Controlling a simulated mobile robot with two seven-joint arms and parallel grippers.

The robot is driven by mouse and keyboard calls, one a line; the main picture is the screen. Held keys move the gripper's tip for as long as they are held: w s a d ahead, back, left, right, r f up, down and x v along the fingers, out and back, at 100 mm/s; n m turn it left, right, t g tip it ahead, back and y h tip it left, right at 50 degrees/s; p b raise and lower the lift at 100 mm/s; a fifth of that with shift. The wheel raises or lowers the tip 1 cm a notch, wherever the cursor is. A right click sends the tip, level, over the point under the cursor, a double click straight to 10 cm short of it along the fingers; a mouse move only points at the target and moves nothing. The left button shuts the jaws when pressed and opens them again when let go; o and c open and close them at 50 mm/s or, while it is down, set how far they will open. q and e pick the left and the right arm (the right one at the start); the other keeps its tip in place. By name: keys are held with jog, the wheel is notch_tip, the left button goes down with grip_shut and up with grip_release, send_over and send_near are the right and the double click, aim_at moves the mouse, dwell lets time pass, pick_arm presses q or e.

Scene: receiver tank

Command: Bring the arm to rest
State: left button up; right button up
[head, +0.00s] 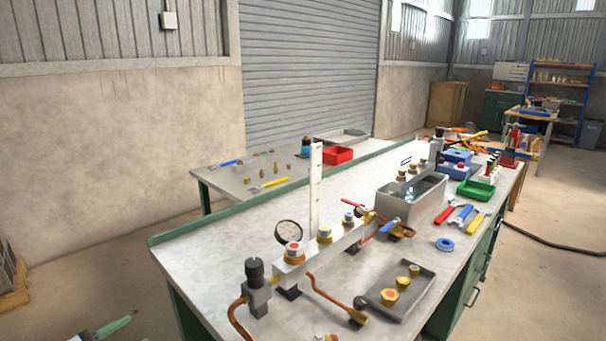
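Neither of my grippers can be made out in the head view. The worktable (215,262) has a light metal top with a green edge. A pale manifold block (318,256) lies along it with several brass fittings on top. A round pressure gauge (289,232) stands at the block's left part, and a tall white upright ruler-like bar (315,185) rises behind it. A black-topped regulator-like part (256,285) stands at the near left end. A copper tube (335,297) curves in front of the block.
A grey tray (412,307) holds brass caps at front right. Behind it are a metal tank (432,207), a green bin (476,190), wrenches (462,214) and blue tape (445,244). A red bin (338,155) sits on the back table. The worktable's left part is clear.

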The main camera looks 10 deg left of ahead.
pick_arm(q)
jog(key=s+a+f+g+y, duration=0.3)
jog(key=a+f+g+y, duration=0.2)
jog(key=a+f+y, duration=0.45)
jog(key=s+d+f+n+g+h, duration=0.1)
jog(key=s+d+f+g+h, duration=0.1)
jog(key=s+d+f, duration=0.65)
jog(key=s+d+f+n+g+h, duration=0.1)
jog(key=s+d+f+h, duration=0.1)
jog(key=s+d+f, duration=0.6)
jog(key=s+d+r+n+g+h, duration=0.1)
jog(key=s+d+r+n, duration=0.1)
jog(key=s+d, duration=0.8)
jog(key=s+d+r+n+g+h, duration=0.1)
jog(key=s+d+r+n+h, duration=0.1)
jog(key=s+d, duration=0.85)
jog(key=w+d+r+t+p, duration=0.2)
jog(key=w+r+p, duration=0.6)
jog(key=r, duration=0.3)
jog(key=shift+p, duration=0.3)
pick_arm(e)
jog(key=w+r+t, duration=0.2)
jog(key=w+r, duration=0.3)
jog(key=r, duration=0.5)
jog(key=shift+w+d, duration=0.35)
jog(key=shift+d, duration=0.1)
